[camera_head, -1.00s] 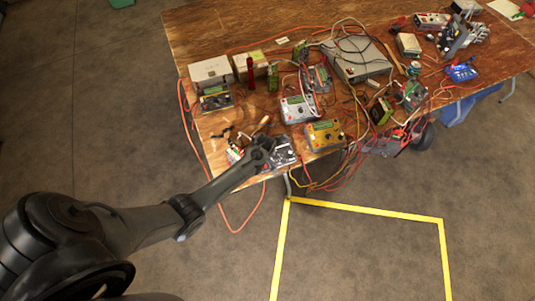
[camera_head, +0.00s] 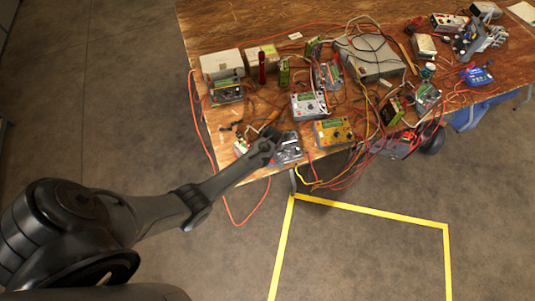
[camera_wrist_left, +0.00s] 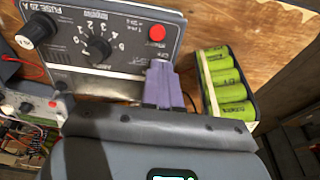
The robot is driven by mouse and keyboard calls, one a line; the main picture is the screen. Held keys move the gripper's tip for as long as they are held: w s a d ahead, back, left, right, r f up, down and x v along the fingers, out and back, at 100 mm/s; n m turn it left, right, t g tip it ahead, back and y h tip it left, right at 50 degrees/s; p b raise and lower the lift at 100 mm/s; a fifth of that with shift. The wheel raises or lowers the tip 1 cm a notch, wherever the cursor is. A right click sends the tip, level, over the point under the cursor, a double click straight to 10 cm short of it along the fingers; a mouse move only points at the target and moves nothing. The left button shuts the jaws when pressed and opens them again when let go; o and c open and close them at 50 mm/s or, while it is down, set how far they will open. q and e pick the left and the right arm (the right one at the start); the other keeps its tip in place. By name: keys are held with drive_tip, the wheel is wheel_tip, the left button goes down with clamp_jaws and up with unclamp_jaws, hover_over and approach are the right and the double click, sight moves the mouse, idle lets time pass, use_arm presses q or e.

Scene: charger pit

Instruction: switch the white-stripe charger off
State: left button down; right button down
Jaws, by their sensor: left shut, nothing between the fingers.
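The charger beside my left gripper (camera_head: 264,148) is a dark grey box (camera_head: 288,150) at the table's front edge. A pale stripe (camera_wrist_left: 110,76) runs along the panel's edge nearest the gripper. My left gripper's purple-grey fingers (camera_wrist_left: 161,72) are shut and empty, with their tips at that edge below the red button. I cannot tell whether they touch it. My right gripper is out of view.
A green battery pack (camera_wrist_left: 226,82) stands just right of the fingers. A yellow charger (camera_head: 333,132) and a light grey charger (camera_head: 309,104) stand nearby among loose cables. An orange cable (camera_head: 238,222) hangs off the table (camera_head: 225,20).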

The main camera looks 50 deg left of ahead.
use_arm(q)
drive_tip(key=shift+s+a+f, duration=0.45)
drive_tip(key=shift+a+f, duration=0.2)
drive_tip(key=shift+f, duration=0.2)
drive_tip(key=shift+w+d+r+p, duration=0.1)
drive_tip(key=shift+r+p, duration=0.4)
drive_tip(key=shift+p, duration=0.05)
drive_tip(key=p+v, duration=0.5)
drive_tip(key=shift+w, duration=0.4)
drive_tip(key=d+p+v, duration=0.1)
drive_tip(key=v, duration=0.9)
drive_tip(key=shift+f, duration=0.15)
